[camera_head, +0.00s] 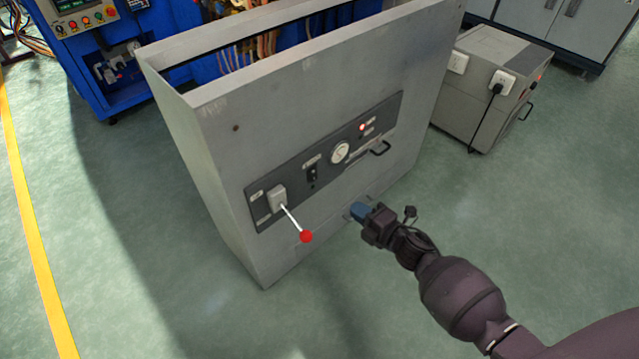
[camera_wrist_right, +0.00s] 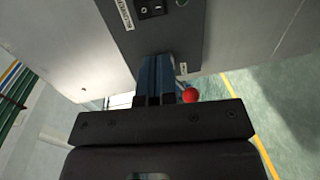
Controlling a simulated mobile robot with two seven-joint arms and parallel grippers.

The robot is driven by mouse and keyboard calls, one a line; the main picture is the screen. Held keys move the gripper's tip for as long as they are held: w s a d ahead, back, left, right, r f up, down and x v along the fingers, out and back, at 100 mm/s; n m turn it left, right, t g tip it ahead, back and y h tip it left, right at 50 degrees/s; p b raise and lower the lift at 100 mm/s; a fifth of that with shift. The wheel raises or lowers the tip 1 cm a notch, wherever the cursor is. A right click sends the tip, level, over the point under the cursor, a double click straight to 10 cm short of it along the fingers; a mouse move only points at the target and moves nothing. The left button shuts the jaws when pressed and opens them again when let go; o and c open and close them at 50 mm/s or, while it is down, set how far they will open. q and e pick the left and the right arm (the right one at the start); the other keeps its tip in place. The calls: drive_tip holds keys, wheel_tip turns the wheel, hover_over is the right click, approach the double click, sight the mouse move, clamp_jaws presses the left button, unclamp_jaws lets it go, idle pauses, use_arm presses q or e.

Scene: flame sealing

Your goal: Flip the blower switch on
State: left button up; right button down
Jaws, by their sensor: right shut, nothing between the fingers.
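A black rocker switch (camera_head: 312,174) sits on the dark control strip (camera_head: 360,136) of the grey cabinet, between the lever and the round gauge. My right gripper (camera_head: 359,212) is in front of the cabinet, below and right of the switch in the head view. Its blue fingers (camera_wrist_right: 155,82) are closed together, empty, and point toward the panel. Whether they touch the panel is not clear. My left gripper is not in view.
A lever with a red ball (camera_head: 306,236) sticks out from the strip, left of my right gripper. A gauge (camera_head: 339,152), a lit red lamp (camera_head: 362,127) and a black handle (camera_head: 380,148) are farther right. A grey box (camera_head: 478,100) stands behind right. Green floor in front is clear.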

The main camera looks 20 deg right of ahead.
sight(314, 179)
drive_tip(key=b+x, duration=0.3)
drive_tip(key=x, duration=1)
drive_tip(key=shift+f, duration=0.15)
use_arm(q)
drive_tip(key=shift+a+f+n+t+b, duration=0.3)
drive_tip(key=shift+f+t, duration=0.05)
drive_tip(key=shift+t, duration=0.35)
use_arm(e)
drive_tip(key=shift+w+a, duration=0.2)
drive_tip(key=shift+w, duration=0.3)
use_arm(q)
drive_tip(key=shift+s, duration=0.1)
use_arm(e)
drive_tip(key=shift+s, duration=0.1)
